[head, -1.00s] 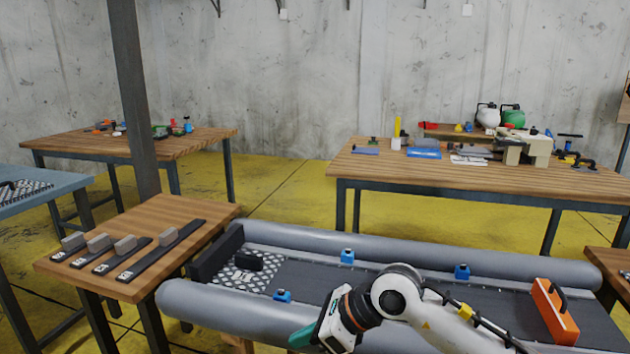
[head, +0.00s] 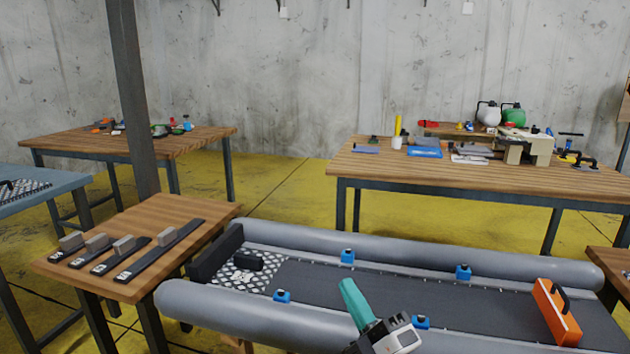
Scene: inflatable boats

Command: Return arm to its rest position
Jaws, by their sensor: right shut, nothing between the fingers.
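My right gripper (head: 347,286), with teal fingers and a white and dark body, comes in from the bottom edge. It points up and slightly left in front of the inflatable boat's dark floor. Its fingers are together with nothing held between them. Most of the right arm is below the frame. My left gripper is not in view.
The grey inflatable boat (head: 330,242) has several blue blocks (head: 347,256) along its sides and an orange handled piece (head: 556,312) at right. A wooden table (head: 165,215) at left bears dark strips with grey blocks (head: 124,245). A cluttered workbench (head: 480,182) stands behind.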

